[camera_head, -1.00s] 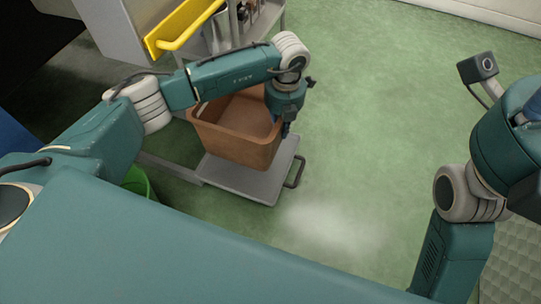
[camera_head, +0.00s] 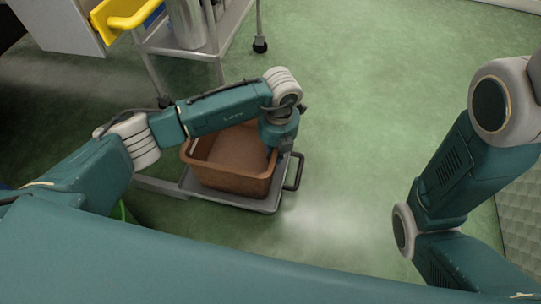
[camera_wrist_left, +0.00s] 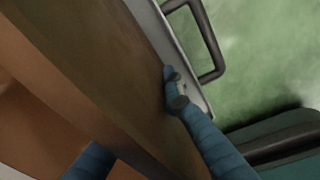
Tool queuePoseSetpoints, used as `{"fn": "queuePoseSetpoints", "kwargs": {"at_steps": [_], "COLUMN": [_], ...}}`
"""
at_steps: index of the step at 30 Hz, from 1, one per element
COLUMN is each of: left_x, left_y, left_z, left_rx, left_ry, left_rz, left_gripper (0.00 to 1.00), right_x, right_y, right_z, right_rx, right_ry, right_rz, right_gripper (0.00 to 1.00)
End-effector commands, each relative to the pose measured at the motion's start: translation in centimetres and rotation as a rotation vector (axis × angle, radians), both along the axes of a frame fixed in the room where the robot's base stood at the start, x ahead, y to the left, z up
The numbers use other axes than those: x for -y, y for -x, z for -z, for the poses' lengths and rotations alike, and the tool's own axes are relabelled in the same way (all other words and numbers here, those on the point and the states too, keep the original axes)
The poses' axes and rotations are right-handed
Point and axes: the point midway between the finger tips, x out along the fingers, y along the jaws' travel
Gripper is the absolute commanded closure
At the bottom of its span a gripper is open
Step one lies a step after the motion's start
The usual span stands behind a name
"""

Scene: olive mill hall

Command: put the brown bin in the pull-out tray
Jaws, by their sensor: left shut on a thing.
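The brown bin (camera_head: 232,184) is upright and open-topped, within the outline of the grey pull-out tray (camera_head: 266,205). Whether its base rests fully on the tray floor is hard to tell. My left gripper (camera_head: 283,150) is at the bin's right rim; its fingers are mostly hidden in the head view. In the left wrist view, the blue fingers (camera_wrist_left: 135,118) straddle the bin's wall (camera_wrist_left: 95,70) and are shut on it. The tray's edge and dark handle (camera_wrist_left: 210,50) show just beyond. My right gripper is out of view; only its arm links show at the right.
A grey cart (camera_head: 222,30) with a metal container and a yellow part (camera_head: 124,14) stands behind the tray. The green floor to the right is clear.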

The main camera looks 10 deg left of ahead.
Motion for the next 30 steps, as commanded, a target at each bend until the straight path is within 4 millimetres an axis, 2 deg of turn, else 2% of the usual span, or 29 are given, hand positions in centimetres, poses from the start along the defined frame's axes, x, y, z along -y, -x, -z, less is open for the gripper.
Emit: {"fn": "queuePoseSetpoints", "kwargs": {"at_steps": [1, 12, 13, 15, 25, 30], "left_x": [0.3, 0.2, 0.2, 0.2, 0.2, 0.3], "left_y": [0.1, 0.1, 0.1, 0.1, 0.1, 0.0], "left_z": [0.5, 0.7, 0.7, 0.7, 0.4, -2.1], "left_rx": [0.003, 0.002, 0.001, 0.001, 0.002, 0.004], "left_ry": [0.001, -0.001, 0.0, 0.0, 0.001, 0.001], "left_rz": [0.002, 0.001, 0.001, 0.001, 0.001, 0.001], "left_gripper": [1.0, 1.0, 0.86, 0.73, 0.73, 0.73], "right_x": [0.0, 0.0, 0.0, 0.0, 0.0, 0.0], "right_y": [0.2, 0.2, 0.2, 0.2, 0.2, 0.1], "right_z": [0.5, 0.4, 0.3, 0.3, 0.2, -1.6], "right_rx": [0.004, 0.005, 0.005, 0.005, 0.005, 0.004], "right_ry": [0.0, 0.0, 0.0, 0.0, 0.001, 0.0], "right_rz": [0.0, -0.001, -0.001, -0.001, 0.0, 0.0], "right_gripper": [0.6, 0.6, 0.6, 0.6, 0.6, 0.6]}}
